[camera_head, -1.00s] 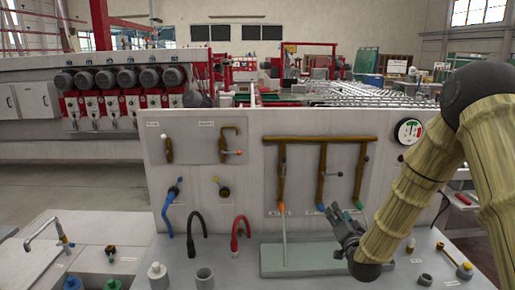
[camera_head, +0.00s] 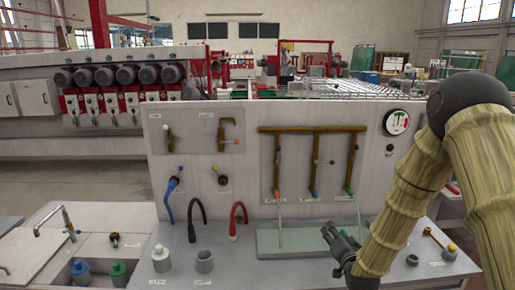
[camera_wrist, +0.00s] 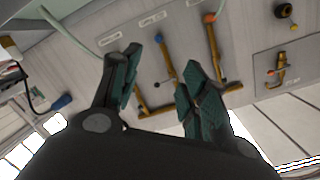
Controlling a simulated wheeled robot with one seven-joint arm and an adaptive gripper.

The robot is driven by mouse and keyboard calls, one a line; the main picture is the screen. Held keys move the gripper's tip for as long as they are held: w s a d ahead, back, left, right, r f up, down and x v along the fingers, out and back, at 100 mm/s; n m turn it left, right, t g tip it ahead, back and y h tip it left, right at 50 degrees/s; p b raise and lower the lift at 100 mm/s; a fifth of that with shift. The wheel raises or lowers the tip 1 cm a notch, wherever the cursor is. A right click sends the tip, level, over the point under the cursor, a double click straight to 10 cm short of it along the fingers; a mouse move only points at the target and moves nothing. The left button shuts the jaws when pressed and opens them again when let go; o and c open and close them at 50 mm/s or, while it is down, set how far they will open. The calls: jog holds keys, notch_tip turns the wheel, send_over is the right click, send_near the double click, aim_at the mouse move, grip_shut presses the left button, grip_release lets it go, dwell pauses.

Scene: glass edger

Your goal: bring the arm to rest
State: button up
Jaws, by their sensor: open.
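My gripper (camera_head: 334,236) is at the right end of my arm, in front of the panel and above the bench. It is open and empty. In the wrist view the two dark green finger pads of my gripper (camera_wrist: 167,75) are spread apart, with the panel and its brown pipes (camera_wrist: 210,48) seen beyond them. In the head view the brown pipe frame (camera_head: 313,130) is on the panel, with three downpipes. Pale thin tubes hang from the left and right downpipes. My arm covers part of the bench at the right.
A pale green tray (camera_head: 272,240) lies on the bench beside my gripper. A gauge (camera_head: 397,122) is on the panel's right. A blue hose (camera_head: 169,200), a black hose (camera_head: 197,215) and a red hose (camera_head: 238,215) stand at left.

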jog(key=s+a+f+n+g+b, duration=0.1)
jog(key=s+f+g+b, duration=0.15)
jog(key=s+f, duration=0.55)
jog(key=s+a+f+n+g+b, duration=0.1)
jog(key=s+f+g, duration=0.25)
jog(key=f, duration=0.75)
jog(key=s+a+f+n+g+b, duration=0.1)
jog(key=s+f+g+b, duration=0.15)
jog(key=s+f, duration=0.8)
jog(key=s+f+n+g+b, duration=0.1)
jog(key=s+f+n+g, duration=0.15)
jog(key=s+f, duration=0.75)
jog(key=s+f+n+g+b, duration=0.1)
jog(key=s+g, duration=0.4)
jog(key=s, duration=1.5)
jog(key=shift+s+a+f+h+b, duration=0.15)
jog(key=shift+a+f+h+b, duration=0.2)
jog(key=shift+f+b, duration=0.15)
jog(key=shift+c, duration=0.3)
